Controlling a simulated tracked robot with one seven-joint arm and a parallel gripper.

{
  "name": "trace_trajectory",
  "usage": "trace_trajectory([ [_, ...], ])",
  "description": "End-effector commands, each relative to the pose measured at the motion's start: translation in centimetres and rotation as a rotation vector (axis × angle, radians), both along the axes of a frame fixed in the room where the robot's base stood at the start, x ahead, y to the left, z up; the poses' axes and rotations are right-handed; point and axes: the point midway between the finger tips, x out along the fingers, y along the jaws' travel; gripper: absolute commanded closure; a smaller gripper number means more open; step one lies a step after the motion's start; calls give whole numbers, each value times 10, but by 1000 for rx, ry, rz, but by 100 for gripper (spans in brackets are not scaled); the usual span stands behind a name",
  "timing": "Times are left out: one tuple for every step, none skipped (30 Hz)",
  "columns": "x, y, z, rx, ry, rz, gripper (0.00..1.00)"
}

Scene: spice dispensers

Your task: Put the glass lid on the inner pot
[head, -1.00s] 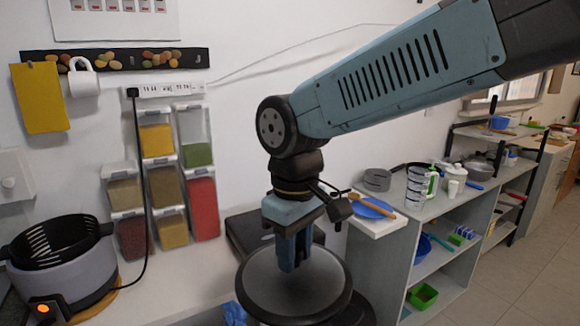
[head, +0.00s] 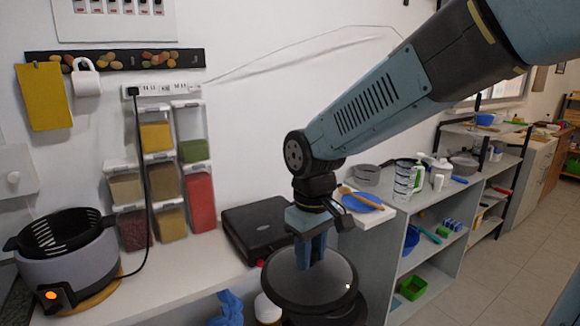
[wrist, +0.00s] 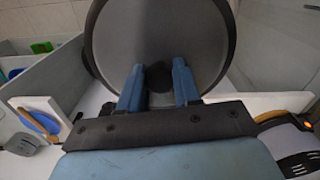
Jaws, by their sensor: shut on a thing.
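The round glass lid (head: 285,279) with a dark rim is held by my gripper (head: 311,264) in front of the counter. The wrist view shows my gripper's two blue fingers (wrist: 160,90) on either side of the lid's dark centre knob, with the grey lid (wrist: 190,35) filling the upper middle. The gripper is shut on the knob, and its fingers partly cover it. The inner pot, a black pot with slotted sides (head: 58,234), sits in a grey cooker (head: 72,272) at the far left of the counter. The lid is well to the right of it.
A black flat appliance (head: 258,228) lies on the counter behind the lid. Spice dispensers (head: 165,185) hang on the wall, with a black cord running down to the cooker. A blue cloth-like item (head: 230,308) is at the front edge. Shelves stand right.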

Motion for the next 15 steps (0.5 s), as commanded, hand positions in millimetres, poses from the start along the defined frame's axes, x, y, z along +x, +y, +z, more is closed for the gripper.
trace_trajectory([
  [11, -8, -10, -3, 4, -27, 100],
  [19, -12, -16, -3, 5, -45, 100],
  [28, -18, -23, -3, 5, -65, 100],
  [36, -22, -29, -4, 6, -82, 100],
  [43, -27, -35, -3, 5, -98, 100],
  [53, -33, -43, -4, 5, -120, 100],
  [60, -37, -48, -3, 5, -135, 100],
  [67, -41, -54, -3, 5, -150, 100],
  [76, -47, -61, -3, 4, -170, 100],
  [83, -50, -66, -3, 5, -185, 100],
  [90, -55, -72, -3, 4, -200, 100],
  [99, -60, -79, -3, 5, -220, 100],
  [106, -64, -83, -3, 4, -234, 100],
  [112, -68, -89, -3, 4, -249, 100],
  [121, -73, -96, -2, 5, -268, 100],
])
